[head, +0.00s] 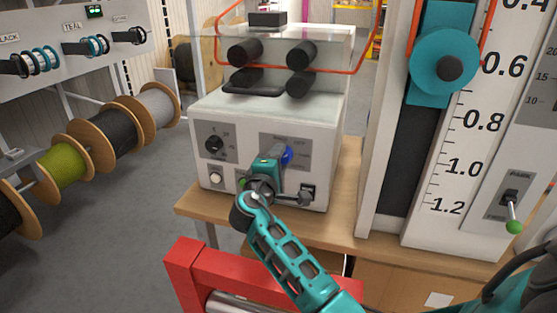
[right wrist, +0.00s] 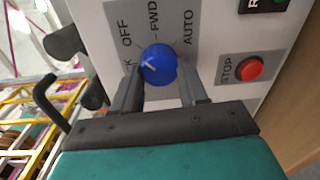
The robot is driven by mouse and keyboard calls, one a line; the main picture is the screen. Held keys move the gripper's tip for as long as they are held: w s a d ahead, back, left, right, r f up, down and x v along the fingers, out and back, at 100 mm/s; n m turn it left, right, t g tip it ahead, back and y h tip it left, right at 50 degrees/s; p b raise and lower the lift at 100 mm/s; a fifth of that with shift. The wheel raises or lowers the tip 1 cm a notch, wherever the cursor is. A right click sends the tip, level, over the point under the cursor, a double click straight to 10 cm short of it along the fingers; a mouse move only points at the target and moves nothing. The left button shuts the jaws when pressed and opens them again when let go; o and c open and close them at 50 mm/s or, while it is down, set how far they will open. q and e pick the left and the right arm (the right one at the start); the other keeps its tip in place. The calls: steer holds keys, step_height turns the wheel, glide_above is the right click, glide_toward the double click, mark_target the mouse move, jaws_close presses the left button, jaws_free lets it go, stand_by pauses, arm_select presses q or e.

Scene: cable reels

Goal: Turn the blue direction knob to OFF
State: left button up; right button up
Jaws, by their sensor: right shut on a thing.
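The blue direction knob (head: 287,155) is on the front of the white machine (head: 232,118), partly hidden by my right gripper (head: 277,160). In the right wrist view the knob (right wrist: 158,62) sits between the two dark fingers of my right gripper (right wrist: 158,84), which is shut on it. My left gripper is not in view.
A red STOP button (right wrist: 249,67) is beside the knob plate. A black knob (head: 214,144) and a white button (head: 216,178) are further left on the machine front. A black switch (head: 308,193) is below right. The machine stands on a wooden table (head: 343,213).

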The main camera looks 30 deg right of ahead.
stand_by(0.5)
steer(key=o, duration=1.1)
steer(key=shift+c, duration=0.2)
